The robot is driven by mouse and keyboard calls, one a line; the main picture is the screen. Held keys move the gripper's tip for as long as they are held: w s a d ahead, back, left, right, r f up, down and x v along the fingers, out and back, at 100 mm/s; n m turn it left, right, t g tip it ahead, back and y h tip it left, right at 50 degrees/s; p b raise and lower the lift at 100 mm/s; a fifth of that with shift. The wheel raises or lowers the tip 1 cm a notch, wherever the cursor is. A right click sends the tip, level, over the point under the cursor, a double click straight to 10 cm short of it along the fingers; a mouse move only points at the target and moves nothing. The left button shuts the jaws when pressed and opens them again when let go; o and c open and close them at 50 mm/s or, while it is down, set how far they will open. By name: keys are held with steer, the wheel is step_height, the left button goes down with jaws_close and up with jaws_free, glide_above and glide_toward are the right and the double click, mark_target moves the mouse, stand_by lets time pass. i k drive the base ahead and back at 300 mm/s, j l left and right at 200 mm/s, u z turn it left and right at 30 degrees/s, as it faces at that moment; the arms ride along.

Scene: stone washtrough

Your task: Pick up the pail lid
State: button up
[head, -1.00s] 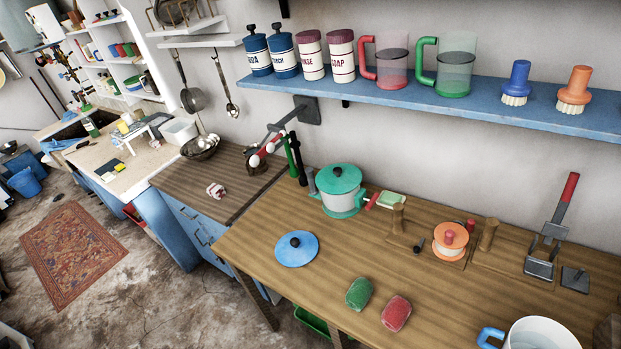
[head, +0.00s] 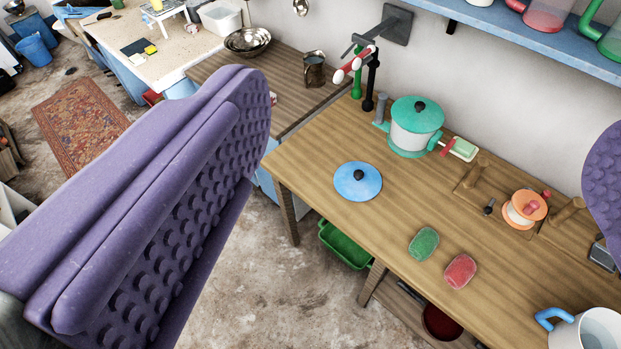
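A round blue lid with a dark knob (head: 357,182) lies flat on the wooden worktop, left of the green and red sponges. My gripper (head: 425,150) is open, with its two purple studded fingers wide apart. The left finger is large in the view and the right finger shows only in part at the right edge. The lid shows in the gap between them, apart from both fingers, with nothing held. A white pot with a teal lid (head: 416,113) stands behind the blue lid.
A green sponge (head: 424,243) and a red sponge (head: 460,271) lie right of the blue lid. A white mug-like vessel with a blue handle (head: 590,330) stands at the lower right. An orange-topped spool-like thing (head: 524,208) stands farther back. The worktop around the lid is clear.

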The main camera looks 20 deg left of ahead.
mark_target(358, 181)
steer(key=z, duration=1.55)
steer(key=i+j, duration=0.1)
steer(key=j, duration=1.6)
steer(key=i+j, duration=0.15)
steer(key=j, duration=0.7)
steer(key=i+j, duration=0.2)
steer(key=j, duration=0.15)
steer(key=i+j, duration=0.2)
steer(key=j, duration=0.2)
steer(key=i+j+z, duration=0.1)
steer(key=j, duration=0.25)
steer(key=i, duration=0.1)
